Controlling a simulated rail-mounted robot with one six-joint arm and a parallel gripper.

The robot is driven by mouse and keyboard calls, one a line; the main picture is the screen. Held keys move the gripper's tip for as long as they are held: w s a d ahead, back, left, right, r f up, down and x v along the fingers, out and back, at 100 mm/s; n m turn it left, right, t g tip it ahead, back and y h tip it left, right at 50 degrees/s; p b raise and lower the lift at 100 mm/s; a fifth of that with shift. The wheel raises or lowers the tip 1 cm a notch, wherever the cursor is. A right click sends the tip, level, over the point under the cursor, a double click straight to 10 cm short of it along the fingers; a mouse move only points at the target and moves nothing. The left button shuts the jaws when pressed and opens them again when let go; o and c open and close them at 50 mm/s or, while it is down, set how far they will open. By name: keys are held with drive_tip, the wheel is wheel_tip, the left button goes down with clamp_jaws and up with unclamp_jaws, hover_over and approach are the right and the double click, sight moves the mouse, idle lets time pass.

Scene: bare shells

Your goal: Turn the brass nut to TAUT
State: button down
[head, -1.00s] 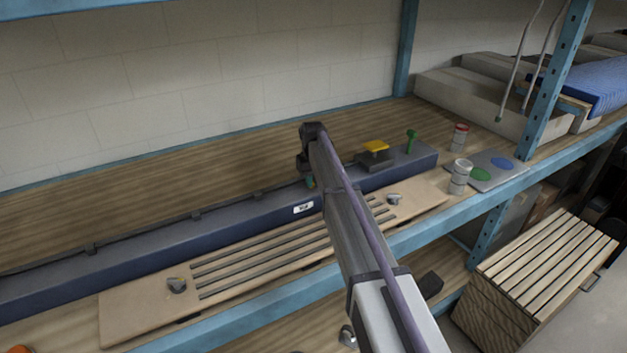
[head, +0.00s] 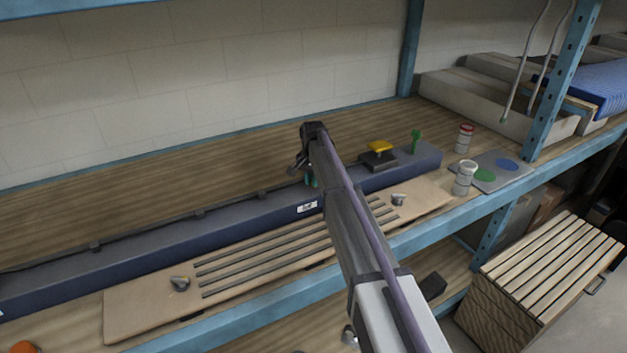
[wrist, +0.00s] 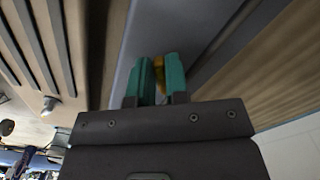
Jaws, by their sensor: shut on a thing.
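My gripper (head: 310,181) reaches down to the top of the long dark blue beam on the shelf. In the wrist view its two teal fingers (wrist: 159,80) are closed on a small brass piece, the brass nut (wrist: 160,72). Only a sliver of the nut shows between the fingers, and its turning angle cannot be told. In the head view the nut is hidden by my gripper and arm. A small white label (head: 307,207) is on the beam's front face just below my gripper; its lettering is too small to read.
A yellow-topped block (head: 379,153) and a green peg (head: 415,141) stand on the beam to the right. A slotted wooden board (head: 140,310) with metal knobs lies in front. Two jars (head: 464,178) stand near a grey plate (head: 500,166). The shelf behind the beam is clear.

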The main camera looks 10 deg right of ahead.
drive_tip(key=shift+m, duration=0.5)
drive_tip(key=c, duration=1.1)
unclamp_jaws()
wheel_tip(320, 180, up, 11)
drive_tip(key=p, duration=1)
drive_tip(key=shift+f+p, duration=0.1)
drive_tip(key=shift+p, duration=0.3)
